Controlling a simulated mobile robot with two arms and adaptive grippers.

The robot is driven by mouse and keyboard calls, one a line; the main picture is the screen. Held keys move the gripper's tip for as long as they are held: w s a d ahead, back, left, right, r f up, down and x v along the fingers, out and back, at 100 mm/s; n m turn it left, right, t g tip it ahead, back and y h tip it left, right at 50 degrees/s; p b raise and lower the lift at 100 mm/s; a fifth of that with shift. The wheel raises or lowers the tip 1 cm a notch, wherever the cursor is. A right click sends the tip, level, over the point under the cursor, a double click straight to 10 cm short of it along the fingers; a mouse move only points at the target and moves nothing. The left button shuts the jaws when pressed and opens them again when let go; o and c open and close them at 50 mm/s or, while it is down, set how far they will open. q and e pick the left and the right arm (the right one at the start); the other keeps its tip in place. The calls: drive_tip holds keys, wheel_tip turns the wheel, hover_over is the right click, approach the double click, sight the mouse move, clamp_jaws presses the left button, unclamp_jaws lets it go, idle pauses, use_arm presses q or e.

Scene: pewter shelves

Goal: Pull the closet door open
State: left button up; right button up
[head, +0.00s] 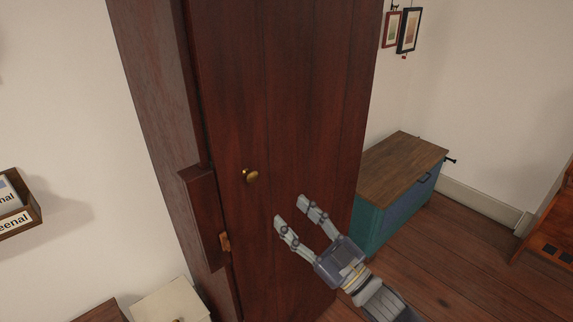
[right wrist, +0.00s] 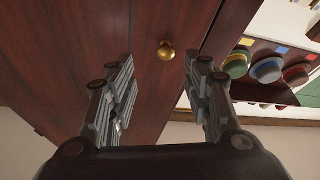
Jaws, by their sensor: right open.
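The closet door (head: 290,120) is a tall, dark red-brown wooden panel that looks shut in the head view. A small round brass knob (head: 251,175) sits on it, left of its middle. My right gripper (head: 289,208) is open and empty in front of the door, below and to the right of the knob. In the right wrist view the knob (right wrist: 166,51) shows beyond the open fingers (right wrist: 160,75), roughly between their tips and apart from them. My left gripper is not in view.
A teal chest (head: 405,165) with a wooden top stands right of the closet. A wooden box (head: 36,218) is at the left wall, and a pale box (head: 170,302) is at the bottom left. Coloured hats (right wrist: 267,70) show at right in the wrist view. Wooden floor (head: 450,260) is free at right.

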sight(254, 179)
drive_tip(key=p+x, duration=0.1)
drive_tip(key=x, duration=0.2)
drive_tip(key=p+x, duration=0.1)
drive_tip(key=x, duration=0.3)
drive_tip(key=s+r+p+x, duration=0.1)
drive_tip(key=x, duration=0.2)
drive_tip(key=shift+a+r, duration=0.15)
drive_tip(key=shift+a, duration=0.25)
drive_tip(key=shift+w+a+r+p, duration=0.1)
drive_tip(key=shift+w+a+p, duration=0.15)
drive_tip(key=shift+w+p, duration=0.1)
drive_tip(key=shift+w+a, duration=0.1)
drive_tip(key=shift+a, duration=0.05)
clamp_jaws()
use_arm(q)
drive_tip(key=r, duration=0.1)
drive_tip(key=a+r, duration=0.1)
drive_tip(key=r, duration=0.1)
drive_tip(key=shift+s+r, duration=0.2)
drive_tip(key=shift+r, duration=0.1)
